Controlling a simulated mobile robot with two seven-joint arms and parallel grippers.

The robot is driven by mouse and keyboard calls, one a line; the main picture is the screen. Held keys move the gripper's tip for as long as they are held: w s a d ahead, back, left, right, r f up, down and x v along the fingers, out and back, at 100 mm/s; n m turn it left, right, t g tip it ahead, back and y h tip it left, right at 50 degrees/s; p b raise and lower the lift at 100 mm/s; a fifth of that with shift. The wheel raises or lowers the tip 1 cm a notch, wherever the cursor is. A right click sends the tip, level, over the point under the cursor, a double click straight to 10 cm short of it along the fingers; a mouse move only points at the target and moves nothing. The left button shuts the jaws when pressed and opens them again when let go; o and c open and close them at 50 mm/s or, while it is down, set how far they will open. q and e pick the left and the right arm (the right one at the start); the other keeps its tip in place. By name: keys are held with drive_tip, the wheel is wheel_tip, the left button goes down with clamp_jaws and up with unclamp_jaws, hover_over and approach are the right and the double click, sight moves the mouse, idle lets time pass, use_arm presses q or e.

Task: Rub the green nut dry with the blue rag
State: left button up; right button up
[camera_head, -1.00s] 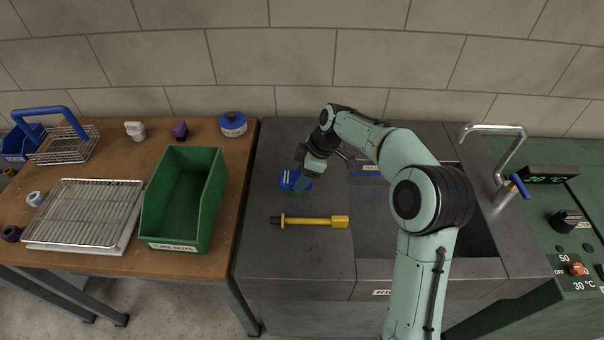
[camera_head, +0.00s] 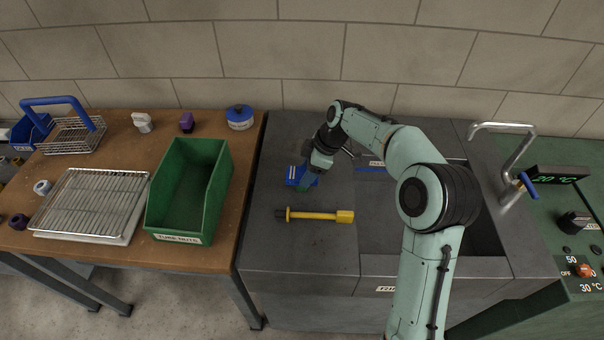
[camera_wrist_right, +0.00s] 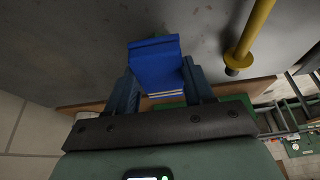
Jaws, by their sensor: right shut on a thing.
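The blue rag (camera_head: 295,175), with pale stripes, is on the dark grey worktop left of the sink in the head view. My right gripper (camera_head: 309,174) is shut on it. In the right wrist view the rag (camera_wrist_right: 156,65) sits between the two fingers. A small dark green patch (camera_head: 304,187) shows at the rag's near edge; it seems to be the green nut, mostly hidden by the rag and gripper. I cannot tell whether rag and nut touch. My left gripper is not in view.
A yellow-handled tool (camera_head: 318,215) lies just in front of the gripper. A green bin (camera_head: 160,205) labelled for tube nuts, a wire rack (camera_head: 90,203) and a blue-lidded jar (camera_head: 240,124) stand on the wooden table at left. A tap (camera_head: 510,165) rises over the sink at right.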

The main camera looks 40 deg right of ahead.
drive_tip(key=shift+f, duration=0.25)
drive_tip(key=shift+w+a, duration=0.1)
drive_tip(key=shift+a, duration=0.05)
drive_tip(key=shift+w+a, duration=0.4)
drive_tip(key=shift+a, duration=0.1)
drive_tip(key=shift+s+d+f, duration=0.1)
drive_tip(key=shift+s+d, duration=0.5)
drive_tip(key=shift+d, duration=0.05)
drive_tip(key=shift+w+a, duration=0.1)
drive_tip(key=shift+a, duration=0.05)
drive_tip(key=shift+w+a, duration=0.4)
drive_tip(key=shift+a, duration=0.05)
